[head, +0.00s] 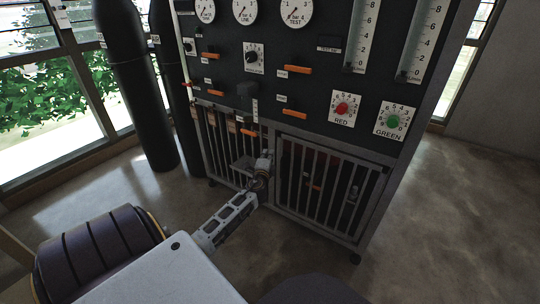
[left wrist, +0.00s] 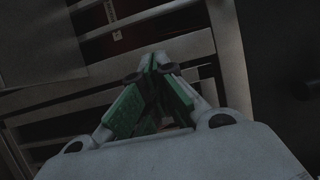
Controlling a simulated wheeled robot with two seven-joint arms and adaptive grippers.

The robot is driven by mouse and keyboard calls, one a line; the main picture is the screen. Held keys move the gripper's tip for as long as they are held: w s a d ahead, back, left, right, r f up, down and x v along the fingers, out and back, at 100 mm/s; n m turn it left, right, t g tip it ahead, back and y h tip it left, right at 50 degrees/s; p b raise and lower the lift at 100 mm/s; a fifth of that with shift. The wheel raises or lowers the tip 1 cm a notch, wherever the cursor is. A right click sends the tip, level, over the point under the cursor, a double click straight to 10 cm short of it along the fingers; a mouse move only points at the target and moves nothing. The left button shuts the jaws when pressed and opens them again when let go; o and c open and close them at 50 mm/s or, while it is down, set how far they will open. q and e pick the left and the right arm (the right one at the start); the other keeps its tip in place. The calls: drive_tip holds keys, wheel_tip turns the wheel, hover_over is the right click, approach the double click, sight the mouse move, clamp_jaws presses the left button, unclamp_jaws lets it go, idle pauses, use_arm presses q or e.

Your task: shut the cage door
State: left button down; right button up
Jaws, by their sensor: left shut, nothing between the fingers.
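The cage door (head: 318,188) is a grey barred panel in the lower right of the panel stand in the head view. It lies close to the stand's front; I cannot tell whether a small gap is left. My left gripper (head: 265,160) is at the door's left side, near the upright between the two barred sections. In the left wrist view the left gripper (left wrist: 158,64) has its green-padded fingers together and empty, in front of pale bars (left wrist: 150,26). Whether the fingertips touch the bars is unclear. My right gripper is not in view.
Above the cage is a dark panel (head: 305,75) with gauges, orange levers, a red knob (head: 342,107) and a green knob (head: 393,121). Another barred section (head: 222,140) is to the left. Black cylinders (head: 143,90) stand by the window. The floor at right (head: 450,220) is clear.

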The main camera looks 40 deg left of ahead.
use_arm(q)
drive_tip(key=s+a+p, duration=0.1)
drive_tip(key=s+a, duration=0.4)
drive_tip(key=s, duration=0.2)
drive_tip(key=shift+s, duration=0.25)
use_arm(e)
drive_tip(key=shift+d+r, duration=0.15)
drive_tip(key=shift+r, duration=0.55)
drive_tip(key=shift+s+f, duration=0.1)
